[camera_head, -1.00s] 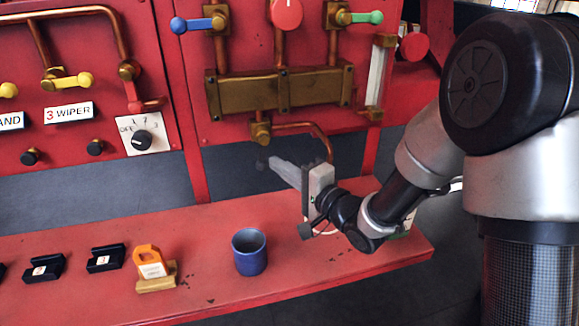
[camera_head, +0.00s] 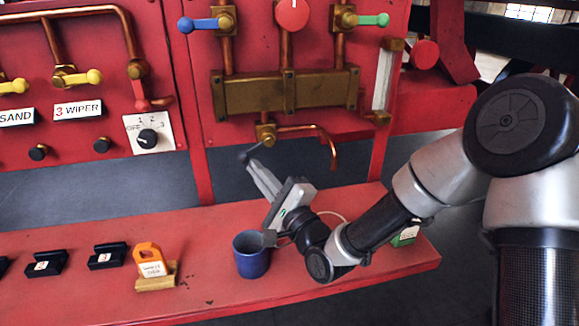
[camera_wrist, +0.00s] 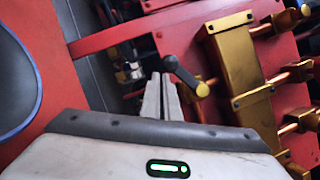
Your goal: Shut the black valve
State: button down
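The black valve handle (camera_head: 250,152) sits under the brass manifold and slants down to the left from its brass body (camera_head: 266,134). In the wrist view the black handle (camera_wrist: 185,74) is just right of my fingertips, with its brass end toward the lower right. My gripper (camera_head: 252,166) points up and left, with its fingertips just below the handle. In the wrist view my gripper's fingers (camera_wrist: 160,78) are together with nothing visible between them. I cannot tell whether they touch the handle.
A blue mug (camera_head: 252,256) stands on the red bench (camera_head: 215,295), close beside my wrist. An orange padlock-like piece (camera_head: 149,258) and black blocks (camera_head: 108,257) are to the left. A copper pipe (camera_head: 325,140) bends down right of the valve. Blue (camera_head: 200,25) and green (camera_head: 372,20) handles are above.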

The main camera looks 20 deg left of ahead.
jog(key=shift+m+t, duration=0.4)
jog(key=shift+m, duration=0.4)
jog(key=shift+s+a+r, duration=0.4)
jog(key=shift+a+r, duration=0.25)
jog(key=shift+s+a+r, duration=0.4)
jog(key=shift+a+r, duration=0.25)
jog(key=shift+s+d+f, duration=0.15)
jog(key=shift+s+d, duration=0.05)
jog(key=shift+d, duration=0.25)
jog(key=p, duration=1)
send_near(242, 161)
jog(key=r+v, duration=0.1)
jog(key=v, duration=0.4)
jog(key=shift+s+d+f, duration=1)
jog(key=shift+d+f, duration=0.05)
jog(key=shift+d, duration=0.15)
